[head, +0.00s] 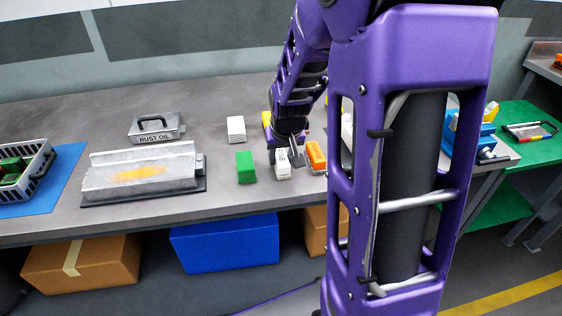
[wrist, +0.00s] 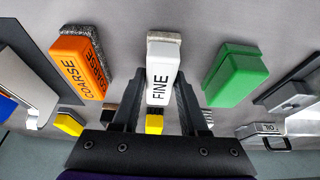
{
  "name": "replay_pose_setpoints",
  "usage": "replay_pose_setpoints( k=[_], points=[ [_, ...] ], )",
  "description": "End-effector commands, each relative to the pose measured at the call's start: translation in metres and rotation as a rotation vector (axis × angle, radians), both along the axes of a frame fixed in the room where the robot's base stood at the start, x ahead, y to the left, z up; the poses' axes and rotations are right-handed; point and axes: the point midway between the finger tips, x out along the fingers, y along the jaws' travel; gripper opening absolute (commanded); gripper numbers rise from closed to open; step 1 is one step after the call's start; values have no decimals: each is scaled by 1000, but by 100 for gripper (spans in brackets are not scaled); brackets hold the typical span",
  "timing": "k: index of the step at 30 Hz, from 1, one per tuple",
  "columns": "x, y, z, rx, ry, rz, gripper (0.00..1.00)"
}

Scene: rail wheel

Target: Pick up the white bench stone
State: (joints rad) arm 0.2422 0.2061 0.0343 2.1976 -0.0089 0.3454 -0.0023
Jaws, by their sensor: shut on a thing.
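The white bench stone, marked FINE (wrist: 162,72), has a white body and a grey gritty face. It stands between the two fingers of my gripper (wrist: 158,100) in the wrist view, and the fingers are shut on it. In the head view the white stone (head: 283,172) shows below my gripper (head: 284,150), near the front of the workbench (head: 225,195), its upper part partly hidden by the fingers. I cannot tell whether it touches the bench top.
An orange block marked COARSE (head: 316,155) and a green block (head: 246,167) flank the stone closely. Another white block (head: 236,128) sits behind. My arm hides the bench's right part.

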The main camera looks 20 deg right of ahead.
Motion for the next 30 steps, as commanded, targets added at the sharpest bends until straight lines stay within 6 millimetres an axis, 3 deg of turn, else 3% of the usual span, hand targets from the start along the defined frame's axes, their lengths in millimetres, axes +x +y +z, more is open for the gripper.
replay_pose_setpoints(
  k=[10, 21, 30],
  points=[
    [1, 0, 9, -1, -3, 0, 0],
    [1, 0, 79, -1, -5, 0, 0],
    [0, 0, 101, 0, -1, 0, 0]
  ],
)
